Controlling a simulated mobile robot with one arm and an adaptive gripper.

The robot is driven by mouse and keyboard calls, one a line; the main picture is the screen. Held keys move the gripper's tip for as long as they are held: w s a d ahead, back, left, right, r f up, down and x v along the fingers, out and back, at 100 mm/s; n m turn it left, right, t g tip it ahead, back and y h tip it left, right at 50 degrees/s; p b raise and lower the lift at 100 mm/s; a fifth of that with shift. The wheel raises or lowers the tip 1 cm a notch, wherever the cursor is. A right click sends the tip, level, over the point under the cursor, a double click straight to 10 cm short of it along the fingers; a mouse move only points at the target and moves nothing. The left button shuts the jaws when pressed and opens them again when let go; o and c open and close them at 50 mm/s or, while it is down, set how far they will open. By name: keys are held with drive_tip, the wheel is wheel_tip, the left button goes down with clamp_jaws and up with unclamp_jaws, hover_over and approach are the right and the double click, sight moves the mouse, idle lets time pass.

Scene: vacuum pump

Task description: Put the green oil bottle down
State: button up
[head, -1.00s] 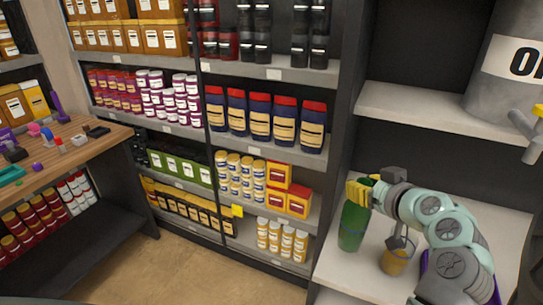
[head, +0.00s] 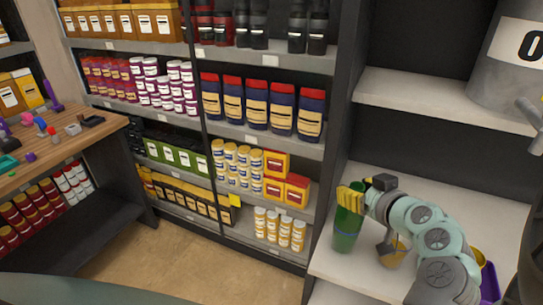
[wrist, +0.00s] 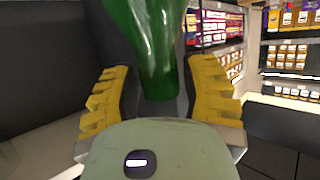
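The green oil bottle (head: 347,232) is upright over the pale right-hand shelf in the head view, near its front. Its base looks to be at the shelf surface, but I cannot tell for sure whether it touches. My gripper (head: 351,197) is around the bottle's upper part, with its yellow fingers in front of it. In the wrist view the bottle (wrist: 158,50) runs down between the two yellow fingers of my gripper (wrist: 160,92).
A yellow-orange cup-like container (head: 393,256) stands close to the right of the bottle, partly behind my arm. A purple item (head: 489,282) is farther right. A large grey tank (head: 505,75) is on the upper shelf. The pale shelf (head: 435,187) is clear behind the bottle.

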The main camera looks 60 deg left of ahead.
drive_tip(key=shift+o, duration=1)
drive_tip(key=shift+r+p, duration=0.3)
drive_tip(key=shift+p, duration=0.15)
drive_tip(key=shift+d+f+b, duration=0.1)
drive_tip(key=shift+d+b, duration=0.25)
drive_tip(key=shift+b, duration=0.1)
drive_tip(key=p+v, duration=0.2)
drive_tip(key=v, duration=0.9)
drive_tip(key=shift+d, duration=0.15)
